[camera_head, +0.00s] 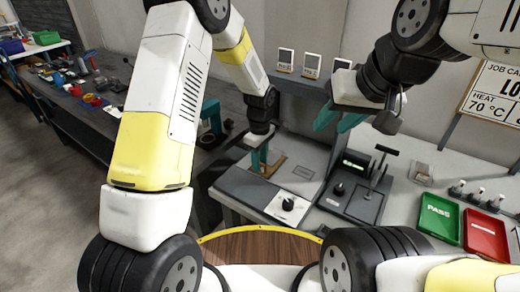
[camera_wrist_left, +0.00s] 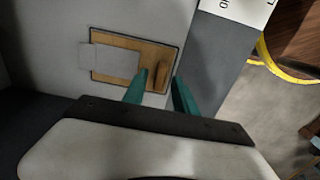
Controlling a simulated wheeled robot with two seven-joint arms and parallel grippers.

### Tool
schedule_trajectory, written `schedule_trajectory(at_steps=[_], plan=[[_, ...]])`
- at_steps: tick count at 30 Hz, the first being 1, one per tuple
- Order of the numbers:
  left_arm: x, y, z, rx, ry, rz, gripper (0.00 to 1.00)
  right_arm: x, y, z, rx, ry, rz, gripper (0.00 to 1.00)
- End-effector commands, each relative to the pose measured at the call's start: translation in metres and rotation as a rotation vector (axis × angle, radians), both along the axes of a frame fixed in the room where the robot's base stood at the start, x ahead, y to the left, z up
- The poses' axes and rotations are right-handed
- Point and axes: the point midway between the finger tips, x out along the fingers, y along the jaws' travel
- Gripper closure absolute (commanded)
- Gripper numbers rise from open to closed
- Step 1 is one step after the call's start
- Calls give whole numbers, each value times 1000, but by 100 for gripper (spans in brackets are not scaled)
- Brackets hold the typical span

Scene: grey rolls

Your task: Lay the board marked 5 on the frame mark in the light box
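A brown board with a pale plate and an upright wooden grip (camera_wrist_left: 162,72) lies on the light box (camera_wrist_left: 60,28), inside or over a thin dark outline, the frame mark (camera_wrist_left: 178,55). A pale tab sticks out past the outline's left side. No number is readable. In the head view the board (camera_head: 273,168) is partly behind my left gripper (camera_head: 260,158). In the wrist view my left gripper (camera_wrist_left: 159,78) has its teal fingers apart, one each side of the wooden grip, with gaps showing. My right gripper (camera_head: 338,120) is open and empty above the back of the bench.
Three small white cards (camera_head: 312,66) stand on the back shelf. A dark device with a lever (camera_head: 365,190) stands right of the light box. Green PASS (camera_head: 438,217) and red (camera_head: 486,234) trays lie at right. A cluttered bench (camera_head: 85,90) is at left.

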Motion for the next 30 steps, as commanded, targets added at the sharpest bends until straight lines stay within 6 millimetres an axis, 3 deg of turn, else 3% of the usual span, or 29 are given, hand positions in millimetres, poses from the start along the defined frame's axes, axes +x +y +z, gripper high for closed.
schedule_trajectory(at_steps=[12,20,25,30], plan=[[1,0,87,-2,-5,0,66,0,0,0,0,0,0,64],[-1,2,113,-5,-6,-8,66,0,0,0,0,0,0,64],[-13,21,152,-37,-56,-97,66,0,0,0,0,0,0,64],[-44,54,207,-75,-148,-263,66,0,0,0,0,0,0,64]])
